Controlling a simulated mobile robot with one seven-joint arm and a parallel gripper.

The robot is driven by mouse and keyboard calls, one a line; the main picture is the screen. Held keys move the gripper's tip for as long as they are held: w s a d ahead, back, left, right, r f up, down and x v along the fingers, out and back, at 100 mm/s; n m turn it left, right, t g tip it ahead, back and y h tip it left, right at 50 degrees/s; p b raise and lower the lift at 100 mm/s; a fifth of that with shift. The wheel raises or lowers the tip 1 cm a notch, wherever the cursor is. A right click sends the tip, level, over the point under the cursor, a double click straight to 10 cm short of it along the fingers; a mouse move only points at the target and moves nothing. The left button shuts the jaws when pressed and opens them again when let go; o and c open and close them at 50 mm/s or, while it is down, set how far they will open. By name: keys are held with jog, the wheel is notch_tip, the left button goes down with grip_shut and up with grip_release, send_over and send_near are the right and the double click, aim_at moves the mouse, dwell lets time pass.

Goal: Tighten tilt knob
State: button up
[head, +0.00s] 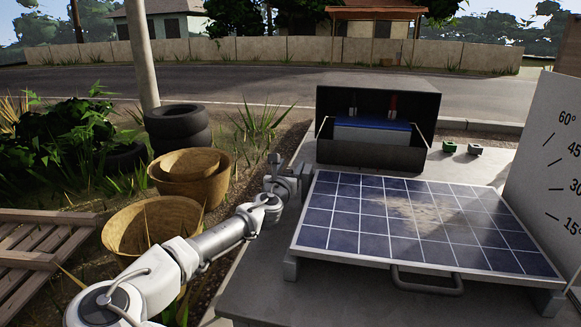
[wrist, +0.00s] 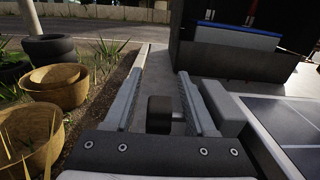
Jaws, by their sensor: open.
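The tilt knob (wrist: 159,112) is a small dark round piece in the wrist view, low between my gripper's two fingers. I cannot tell whether either finger touches it. My gripper (wrist: 161,72) is open, with its fingers on both sides of the knob. In the head view my gripper (head: 292,184) is at the left edge of the solar panel (head: 345,240), near its far left corner. The knob cannot be made out there behind my gripper. The panel is blue and gridded and lies nearly flat on the grey bench; its edge also shows at right in the wrist view (wrist: 292,122).
A dark open box (head: 372,158) with a blue-topped battery (head: 371,131) stands behind the panel. An angle board (head: 548,150) marked 15° to 60° is at right. A handle (head: 427,284) is at the panel's front. Baskets (head: 190,172) and tyres (head: 178,128) lie left.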

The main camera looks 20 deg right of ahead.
jog(key=shift+c, duration=0.3)
grip_shut()
jog(key=shift+f, duration=0.1)
jog(key=shift+f+t+h+b, duration=0.1)
jog(key=shift+t+h+b, duration=0.2)
jog(key=shift+b, duration=0.65)
jog(key=shift+s+r+t+b, duration=0.15)
jog(key=shift+r+t+b, duration=0.2)
jog(key=shift+b, duration=0.15)
jog(key=shift+o, duration=0.3)
grip_release()
